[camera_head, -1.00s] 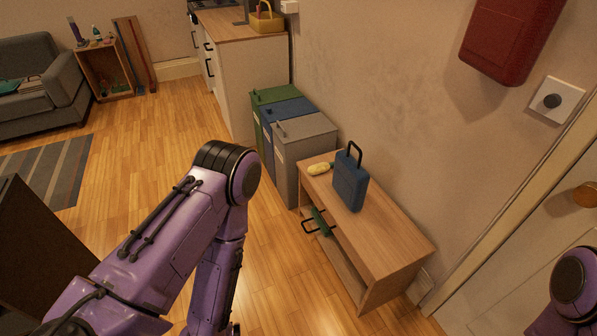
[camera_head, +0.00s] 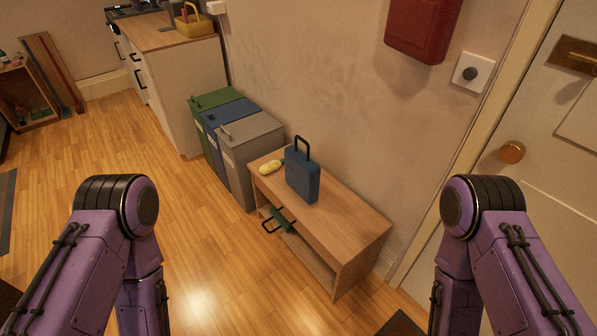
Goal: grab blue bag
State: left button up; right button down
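The blue bag (camera_head: 302,176) is a small boxy blue case with a black loop handle on top. It stands upright on the top of a low wooden bench (camera_head: 345,222) against the wall. My two purple arms come in from the lower left and lower right. Both are bent down at the elbow, and both grippers are outside the view or hidden. Neither arm is touching the bag or the bench.
A yellow object (camera_head: 271,168) lies on the bench beside the bag. A green object with a black handle (camera_head: 279,219) sits at the bench's front shelf. Green, blue and grey bins (camera_head: 247,150) stand left of it. A door (camera_head: 540,150) is at right. Floor before the bench is clear.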

aim_at(303, 174)
jog(key=u, duration=0.25)
jog(key=i, duration=1.45)
jog(key=z, duration=0.85)
